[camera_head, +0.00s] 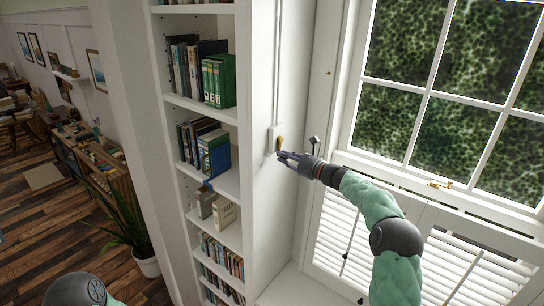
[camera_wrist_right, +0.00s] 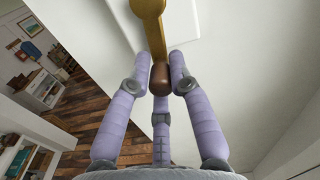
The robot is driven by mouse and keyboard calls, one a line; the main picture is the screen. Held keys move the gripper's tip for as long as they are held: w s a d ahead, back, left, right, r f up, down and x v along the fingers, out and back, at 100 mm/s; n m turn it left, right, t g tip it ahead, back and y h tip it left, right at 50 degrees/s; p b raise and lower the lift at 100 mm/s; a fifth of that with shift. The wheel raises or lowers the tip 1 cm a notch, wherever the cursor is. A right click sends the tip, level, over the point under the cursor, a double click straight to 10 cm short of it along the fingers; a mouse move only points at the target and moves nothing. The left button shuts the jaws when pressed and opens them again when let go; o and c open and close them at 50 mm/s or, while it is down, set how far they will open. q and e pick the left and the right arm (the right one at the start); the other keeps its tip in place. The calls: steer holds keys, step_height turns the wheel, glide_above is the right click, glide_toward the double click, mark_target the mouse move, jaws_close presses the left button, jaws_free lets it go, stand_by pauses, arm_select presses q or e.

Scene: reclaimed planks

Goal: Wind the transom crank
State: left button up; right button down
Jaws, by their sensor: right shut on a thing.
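The transom crank (camera_head: 281,142) is a small brass arm on a white box (camera_head: 271,140), fixed to the white side panel of the bookcase. In the right wrist view, the brass arm (camera_wrist_right: 151,25) runs down from the top edge to a brown knob (camera_wrist_right: 160,77). My right gripper (camera_head: 279,156) reaches the crank from the lower right. Its lilac fingers (camera_wrist_right: 160,64) are closed around the brown knob, two at the sides and one below. My left gripper is out of view; only part of my left arm shows at the bottom left.
The bookcase (camera_head: 209,175) with several books stands left of the crank. A window (camera_head: 425,123) with a brass latch (camera_head: 440,184) and white louvred shutters (camera_head: 350,235) is on the right. A thin rod (camera_head: 277,60) runs up from the box. A potted plant (camera_head: 130,230) stands lower left.

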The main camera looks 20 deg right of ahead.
steer(key=shift+f, duration=0.1)
stand_by(0.8)
steer(key=c, duration=1.2)
jaws_free()
steer(key=shift+o, duration=0.2)
steer(key=v, duration=1.2)
steer(key=shift+s, duration=0.25)
steer(key=shift+a, duration=0.15)
